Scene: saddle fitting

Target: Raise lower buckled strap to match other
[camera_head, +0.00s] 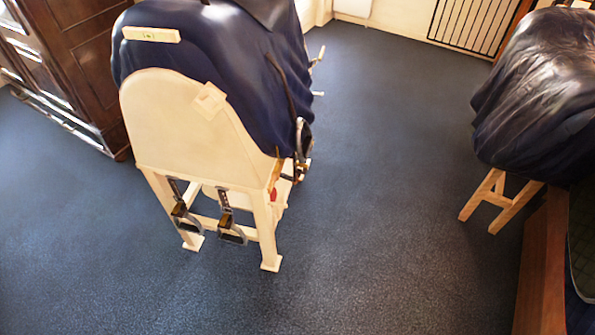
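Two short dark straps hang side by side from the front rail of a pale wooden stand (195,112). The left strap (174,188) ends in a dark metal stirrup-like piece with a yellowish part (185,218). The right strap (223,199) ends in a similar piece (232,234), which sits lower in the picture. The stand is seen at an angle, so I cannot tell the true height difference. Buckles and holes are too small to make out. Neither of my grippers is in view.
A dark blue cover (225,55) drapes the stand, with another metal piece (303,138) at its right side. A dark wooden cabinet (75,60) stands at left. A second covered stand (540,85) is at right. The blue floor (395,200) between is clear.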

